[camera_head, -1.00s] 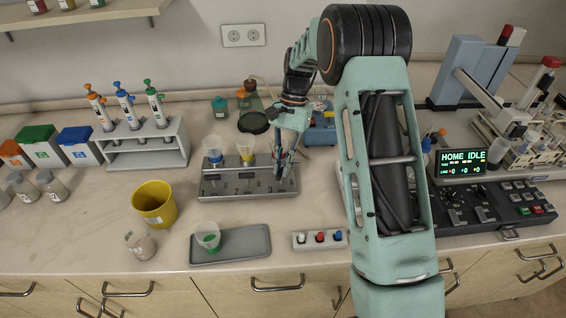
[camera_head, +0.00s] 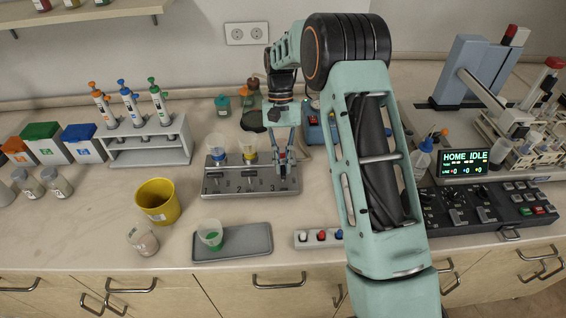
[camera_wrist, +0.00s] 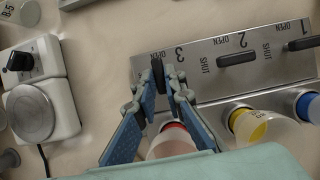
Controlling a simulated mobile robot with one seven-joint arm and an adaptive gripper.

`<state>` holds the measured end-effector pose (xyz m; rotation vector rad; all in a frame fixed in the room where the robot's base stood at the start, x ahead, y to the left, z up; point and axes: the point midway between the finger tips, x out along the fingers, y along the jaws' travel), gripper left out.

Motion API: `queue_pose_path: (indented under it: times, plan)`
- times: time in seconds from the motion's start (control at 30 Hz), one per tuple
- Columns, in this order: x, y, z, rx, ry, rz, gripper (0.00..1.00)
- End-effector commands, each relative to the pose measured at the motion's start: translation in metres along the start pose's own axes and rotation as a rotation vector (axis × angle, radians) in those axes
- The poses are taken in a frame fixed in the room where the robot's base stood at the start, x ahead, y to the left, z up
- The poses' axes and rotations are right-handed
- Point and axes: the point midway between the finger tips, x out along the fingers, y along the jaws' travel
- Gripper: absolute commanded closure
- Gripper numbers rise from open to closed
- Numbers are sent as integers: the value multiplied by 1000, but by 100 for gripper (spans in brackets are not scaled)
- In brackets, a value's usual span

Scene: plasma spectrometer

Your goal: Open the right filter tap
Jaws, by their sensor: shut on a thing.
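The grey filter manifold (camera_head: 225,188) stands on the bench with taps numbered 1, 2 and 3. My gripper (camera_wrist: 159,77) is at the right tap, number 3, with its blue fingers shut on the black handle (camera_wrist: 158,74). The gripper also shows in the head view (camera_head: 283,168), over the manifold's right end. The handle of tap 3 stands across the direction of the middle handle (camera_wrist: 237,58) and left handle (camera_wrist: 305,43), which lie towards their SHUT labels. A red-ringed filter cup (camera_wrist: 172,143) is partly hidden below the fingers.
Blue-ringed (camera_head: 218,149) and yellow-ringed (camera_head: 248,149) filter cups stand behind the other taps. A blue-based device (camera_head: 314,128) is behind right. A grey tray (camera_head: 235,243) with a cup and a yellow bucket (camera_head: 157,202) are in front.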

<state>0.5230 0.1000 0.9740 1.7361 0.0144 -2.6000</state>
Motion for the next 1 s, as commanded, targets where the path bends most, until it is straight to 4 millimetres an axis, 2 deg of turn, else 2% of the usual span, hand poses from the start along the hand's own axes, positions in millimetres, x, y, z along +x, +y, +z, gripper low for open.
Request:
queue_pose_path:
  times: [0.3,0.33,0.47,0.77,0.87,1.0]
  plan:
    - [-2,0,-1,-3,5,0,100]
    - [-2,0,-1,-3,5,0,87]
    - [-1,0,-1,-2,4,0,72]
    - [-2,0,0,-1,2,0,72]
    - [-9,0,-1,-1,2,0,72]
    - [-32,0,-1,-1,5,-1,72]
